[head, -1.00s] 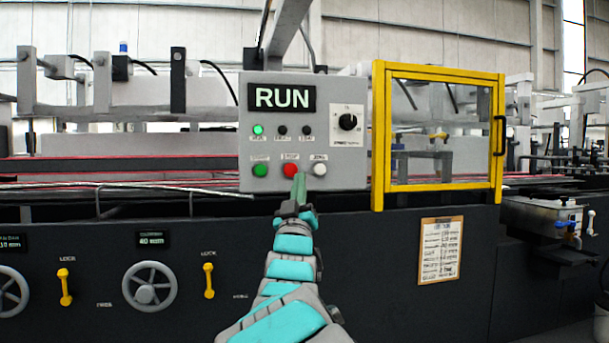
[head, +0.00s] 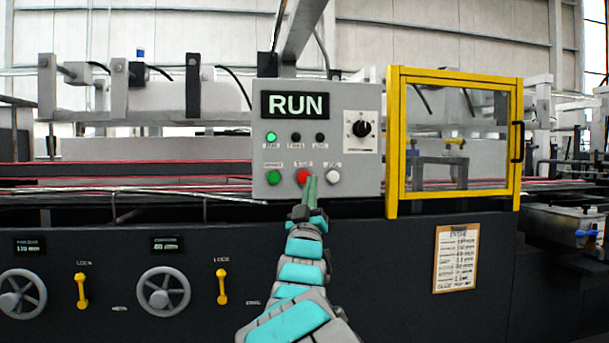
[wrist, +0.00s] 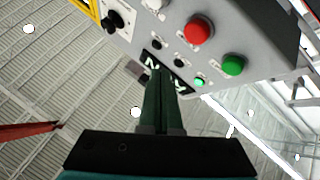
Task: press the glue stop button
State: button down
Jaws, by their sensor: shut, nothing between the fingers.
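A grey control panel (head: 340,190) carries a red button (head: 302,176) with a small label above it that seems to read STOP. It sits between a green button (head: 274,178) and a white button (head: 333,176). My gripper (head: 311,180) is shut and empty, its green fingertips overlapping the red button's lower right edge in the head view. In the wrist view the red button (wrist: 199,29) stands clear of the fingers (wrist: 158,80), up and to the right of them, so I see no contact there. The green button (wrist: 233,65) shows beside it.
The panel's display (head: 295,105) reads RUN and a green lamp (head: 271,137) is lit. A dark knob (head: 362,129) sits at the panel's upper right. A yellow-framed guard (head: 393,150) stands close right of the panel. Handwheels (head: 164,292) and yellow levers (head: 222,287) are below left.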

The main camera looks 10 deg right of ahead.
aim_at(307, 172)
jog(key=shift+w+p, duration=1.2)
jog(key=shift+w, duration=1.75)
jog(key=shift+w, duration=0.1)
jog(key=shift+w, duration=0.3)
jog(key=shift+w+p, duration=0.5)
dwell(0.3)
jog(key=shift+s, duration=0.1)
jog(key=shift+s+b, duration=0.55)
jog(key=shift+s, duration=0.3)
jog(key=shift+f, duration=0.1)
